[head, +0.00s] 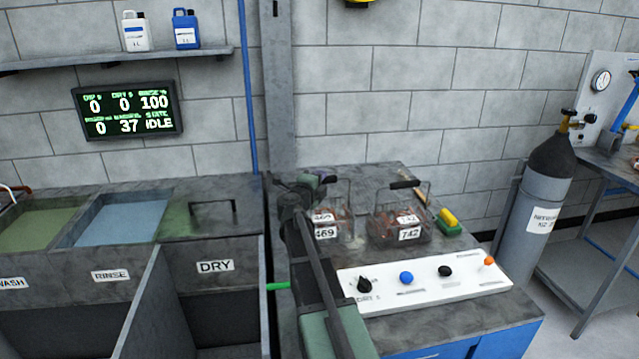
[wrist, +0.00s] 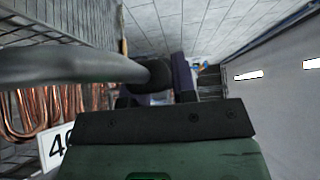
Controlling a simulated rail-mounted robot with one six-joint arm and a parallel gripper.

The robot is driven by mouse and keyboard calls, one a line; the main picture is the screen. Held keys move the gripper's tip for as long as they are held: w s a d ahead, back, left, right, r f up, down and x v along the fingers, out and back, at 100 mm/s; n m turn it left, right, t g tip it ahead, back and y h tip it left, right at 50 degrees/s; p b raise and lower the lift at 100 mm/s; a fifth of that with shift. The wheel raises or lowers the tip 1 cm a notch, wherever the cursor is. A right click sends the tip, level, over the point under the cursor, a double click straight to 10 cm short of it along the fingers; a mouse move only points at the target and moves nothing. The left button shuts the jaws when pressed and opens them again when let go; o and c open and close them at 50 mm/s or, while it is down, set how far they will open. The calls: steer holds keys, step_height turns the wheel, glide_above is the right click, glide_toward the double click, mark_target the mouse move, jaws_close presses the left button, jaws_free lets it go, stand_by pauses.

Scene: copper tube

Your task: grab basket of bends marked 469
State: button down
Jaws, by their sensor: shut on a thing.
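The wire basket marked 469 (head: 346,226) stands on the grey bench top in the head view, partly hidden behind my arm. Its copper bends (wrist: 32,112) and part of its white label (wrist: 56,146) show at the left of the wrist view. My gripper (head: 318,180) is at the top of this basket, shut on its dark handle (wrist: 150,76). The handle runs across the wrist view from the left into the jaws. A second wire basket, marked 742 (head: 408,236), stands to the right with its handle up.
A white control panel (head: 425,282) with knobs lies in front of the baskets. A yellow and green sponge (head: 448,222) lies right of them. Tanks labelled RINSE (head: 111,276) and DRY (head: 215,266) are to the left. A gas cylinder (head: 541,205) stands at the right.

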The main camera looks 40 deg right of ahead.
step_height(320, 180, up, 16)
steer(key=p, duration=1.4)
steer(key=shift+f, duration=0.1)
